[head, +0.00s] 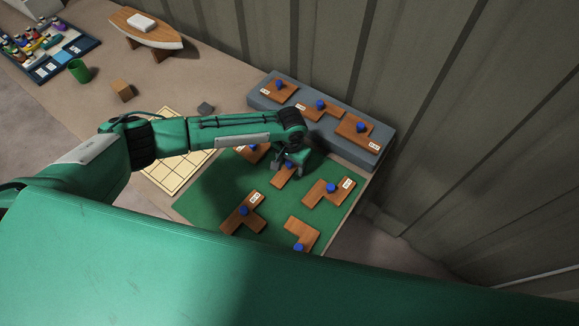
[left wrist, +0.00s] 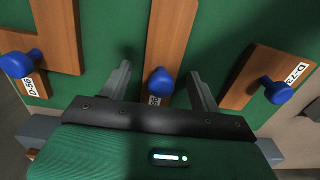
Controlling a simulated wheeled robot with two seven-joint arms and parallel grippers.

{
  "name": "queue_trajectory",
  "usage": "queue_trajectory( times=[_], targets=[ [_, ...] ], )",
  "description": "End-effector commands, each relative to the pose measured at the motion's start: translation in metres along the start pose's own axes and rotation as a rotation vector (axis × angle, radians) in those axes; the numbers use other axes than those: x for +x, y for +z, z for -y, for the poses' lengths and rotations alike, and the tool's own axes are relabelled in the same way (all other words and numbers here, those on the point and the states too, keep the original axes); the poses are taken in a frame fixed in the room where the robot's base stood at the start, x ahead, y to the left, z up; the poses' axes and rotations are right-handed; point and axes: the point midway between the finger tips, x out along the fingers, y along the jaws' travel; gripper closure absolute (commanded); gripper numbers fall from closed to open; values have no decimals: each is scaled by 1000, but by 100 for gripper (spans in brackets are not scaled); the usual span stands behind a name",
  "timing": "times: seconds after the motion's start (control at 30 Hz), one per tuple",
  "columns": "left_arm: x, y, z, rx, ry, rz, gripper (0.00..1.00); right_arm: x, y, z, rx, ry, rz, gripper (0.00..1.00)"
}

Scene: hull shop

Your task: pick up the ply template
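Several brown wooden ply templates with blue knobs and white labels lie on a green mat (head: 205,196). My left gripper (head: 288,166) is over one template (head: 285,176) near the mat's middle. In the left wrist view the open fingers (left wrist: 159,76) stand on either side of that template's blue knob (left wrist: 160,82), with a gap on both sides. Its label is mostly hidden behind the gripper body. A template marked D-73 (left wrist: 250,80) lies to the right, and another template (left wrist: 66,38) to the left. My right gripper is not in view.
A grey raised block (head: 265,101) at the back carries more knobbed templates. A gridded cream board (head: 165,178), a grey block (head: 205,108), a wooden cube (head: 122,90), a green cup (head: 79,71) and a model boat (head: 147,29) stand leftward. A corrugated wall (head: 330,50) rises behind.

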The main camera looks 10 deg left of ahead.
Motion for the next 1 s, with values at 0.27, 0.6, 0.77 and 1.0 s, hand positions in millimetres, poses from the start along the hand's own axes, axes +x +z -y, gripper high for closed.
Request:
queue_trajectory(
  times=[0.27,0.6,0.77,1.0],
  targets=[
    [0,0,0,-1,0,0,85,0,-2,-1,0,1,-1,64],
    [-4,0,0,-1,1,0,85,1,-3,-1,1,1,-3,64],
    [-20,-1,0,-1,2,-2,85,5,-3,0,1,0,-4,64],
    [-84,-1,0,1,2,-6,85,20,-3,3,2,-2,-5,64]
  ],
)
